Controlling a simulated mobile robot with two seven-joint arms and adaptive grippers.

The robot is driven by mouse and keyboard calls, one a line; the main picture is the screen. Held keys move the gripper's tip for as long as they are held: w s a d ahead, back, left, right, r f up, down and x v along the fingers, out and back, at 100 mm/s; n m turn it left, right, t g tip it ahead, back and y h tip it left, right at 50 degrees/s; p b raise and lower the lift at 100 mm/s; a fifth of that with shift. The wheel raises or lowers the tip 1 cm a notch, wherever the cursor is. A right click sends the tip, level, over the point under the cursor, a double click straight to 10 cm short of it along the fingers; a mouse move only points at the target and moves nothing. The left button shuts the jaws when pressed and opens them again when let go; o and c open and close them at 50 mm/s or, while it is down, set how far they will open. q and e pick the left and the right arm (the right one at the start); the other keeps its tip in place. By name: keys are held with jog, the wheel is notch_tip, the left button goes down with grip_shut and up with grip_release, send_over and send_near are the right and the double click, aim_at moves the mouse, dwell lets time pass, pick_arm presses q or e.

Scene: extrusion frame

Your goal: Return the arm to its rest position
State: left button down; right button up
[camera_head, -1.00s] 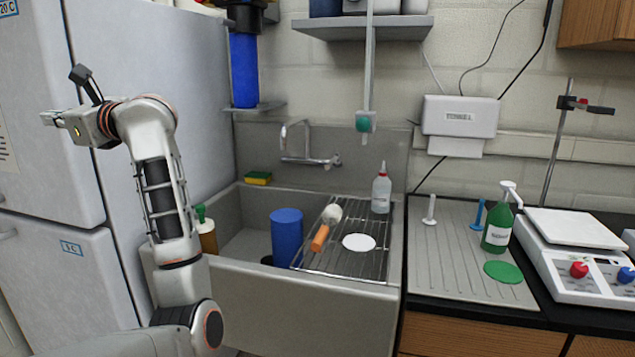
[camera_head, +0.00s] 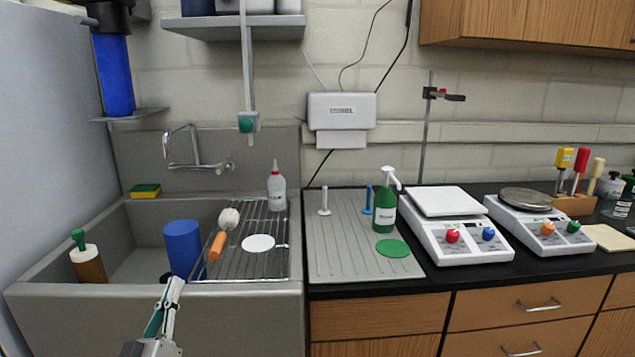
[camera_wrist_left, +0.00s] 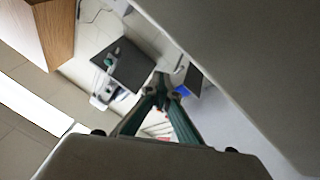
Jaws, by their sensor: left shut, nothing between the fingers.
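My left gripper (camera_head: 174,284) shows at the bottom of the head view, low in front of the sink's front wall. Its slim fingers point up in the picture and are shut with nothing between them. In the left wrist view its fingers (camera_wrist_left: 161,82) meet at their tips. Most of the left arm lies below the edge of the head view. My right gripper is not in view.
The grey sink (camera_head: 60,305) holds a blue cylinder (camera_head: 183,247) and a brown bottle (camera_head: 88,262).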

pick_arm(q)
jog(key=s+d+f+m+g+h, duration=0.25)
jog(key=s+d+f, duration=0.2)
jog(key=f, duration=0.65)
jog(key=s+d+f+m+g+h, duration=0.1)
jog(key=s+d+f+m+g, duration=0.35)
jog(key=f, duration=0.55)
jog(key=s+d+f+m+g, duration=0.1)
jog(key=s+f+g, duration=0.1)
jog(key=s+f, duration=0.6)
jog(key=s+d+f+m+g, duration=0.2)
jog(key=s+f+g, duration=0.1)
jog(key=s+f, duration=0.4)
jog(key=shift+s+d+f, duration=0.25)
jog(key=shift+s+f, duration=0.1)
jog(key=shift+s, duration=0.3)
jog(key=shift+y, duration=0.25)
